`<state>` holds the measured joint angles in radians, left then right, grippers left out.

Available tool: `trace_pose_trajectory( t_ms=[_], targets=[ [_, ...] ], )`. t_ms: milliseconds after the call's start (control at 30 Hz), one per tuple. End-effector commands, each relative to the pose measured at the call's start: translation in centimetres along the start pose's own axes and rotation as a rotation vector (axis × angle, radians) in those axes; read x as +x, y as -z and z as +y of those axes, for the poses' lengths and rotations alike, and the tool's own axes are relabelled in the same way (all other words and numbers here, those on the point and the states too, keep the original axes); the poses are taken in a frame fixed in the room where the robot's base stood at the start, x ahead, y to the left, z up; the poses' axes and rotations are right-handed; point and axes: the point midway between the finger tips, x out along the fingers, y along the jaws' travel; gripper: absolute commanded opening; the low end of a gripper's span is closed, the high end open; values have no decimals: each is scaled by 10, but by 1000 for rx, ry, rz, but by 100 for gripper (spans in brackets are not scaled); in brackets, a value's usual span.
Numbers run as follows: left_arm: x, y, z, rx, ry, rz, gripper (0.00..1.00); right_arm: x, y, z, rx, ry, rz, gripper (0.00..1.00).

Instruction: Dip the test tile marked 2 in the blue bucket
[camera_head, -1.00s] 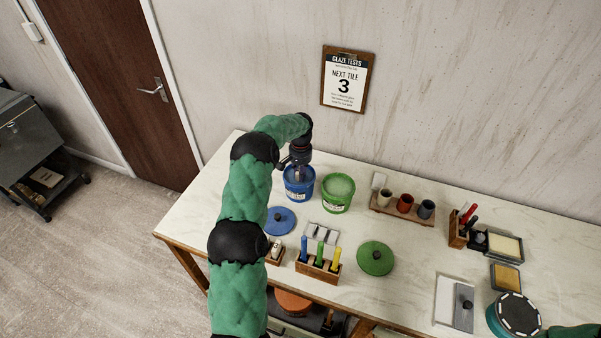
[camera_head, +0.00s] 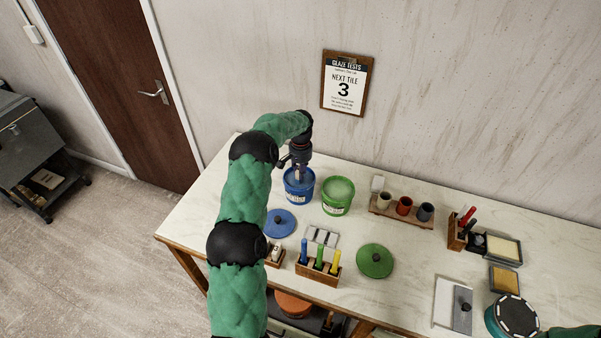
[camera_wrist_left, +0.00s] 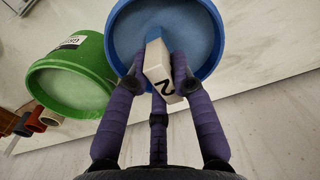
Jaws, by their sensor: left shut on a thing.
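The blue bucket (camera_head: 299,190) stands open on the table, with blue liquid inside. My left gripper (camera_head: 299,171) points down over its mouth. In the left wrist view, the gripper (camera_wrist_left: 158,84) is shut on a pale tile marked 2 (camera_wrist_left: 158,66). The tile's far end points at the blue liquid in the bucket (camera_wrist_left: 112,20); I cannot tell whether it touches. My right gripper is out of view.
A green bucket (camera_head: 338,197) stands close to the right. A blue lid (camera_head: 281,223), a green lid (camera_head: 375,261) and a tool block (camera_head: 318,269) lie in front. A cup rack (camera_head: 401,207) is farther right. A wall sign (camera_head: 346,84) reads "Next tile 3".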

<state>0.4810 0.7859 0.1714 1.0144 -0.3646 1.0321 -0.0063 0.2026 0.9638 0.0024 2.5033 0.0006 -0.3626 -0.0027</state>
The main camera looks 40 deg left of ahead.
Motion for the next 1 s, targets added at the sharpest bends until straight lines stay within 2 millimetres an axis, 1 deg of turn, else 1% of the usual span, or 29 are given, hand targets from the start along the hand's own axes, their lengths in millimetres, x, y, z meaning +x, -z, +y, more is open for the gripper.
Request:
trace_pose_trajectory(
  t_ms=[100,800,1000],
  targets=[
    [-9,0,0,0,0,2,0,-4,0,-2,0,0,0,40],
    [-51,0,0,0,0,1,0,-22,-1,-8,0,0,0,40],
    [-53,0,0,0,0,0,0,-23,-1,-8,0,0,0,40]
  ],
)
